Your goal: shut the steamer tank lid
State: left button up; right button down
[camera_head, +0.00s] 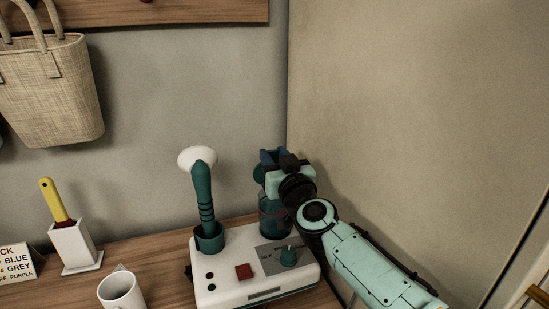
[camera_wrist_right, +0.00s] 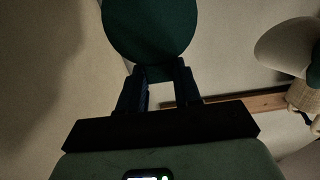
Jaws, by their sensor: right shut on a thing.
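The steamer (camera_head: 255,283) is a white base unit on the wooden bench, with a red button and a teal knob. Its dark teal tank (camera_head: 270,222) stands at the back right of the base, partly hidden by my right arm. The round teal tank lid (camera_head: 258,173) shows beside my right gripper (camera_head: 272,158), above the tank, and looks tilted up. In the right wrist view the lid (camera_wrist_right: 150,28) is a broad disc, its near edge between the fingers of my right gripper (camera_wrist_right: 160,78), which is shut on it. The hinge is hidden. My left gripper is out of view.
The teal steamer wand (camera_head: 203,190) with a white head stands in its holder at the base's left. A white mug (camera_head: 121,291), a white holder (camera_head: 75,247) with a yellow-handled tool and a text card (camera_head: 16,262) stand further left. Walls close in behind and right.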

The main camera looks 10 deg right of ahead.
jog(key=c, duration=0.8)
grip_release()
jog(key=shift+a+f, duration=0.1)
jog(key=shift+f, duration=0.15)
jog(key=shift+o, duration=0.2)
jog(key=shift+r, duration=0.1)
jog(key=v, duration=1.3)
jog(key=shift+s, duration=0.1)
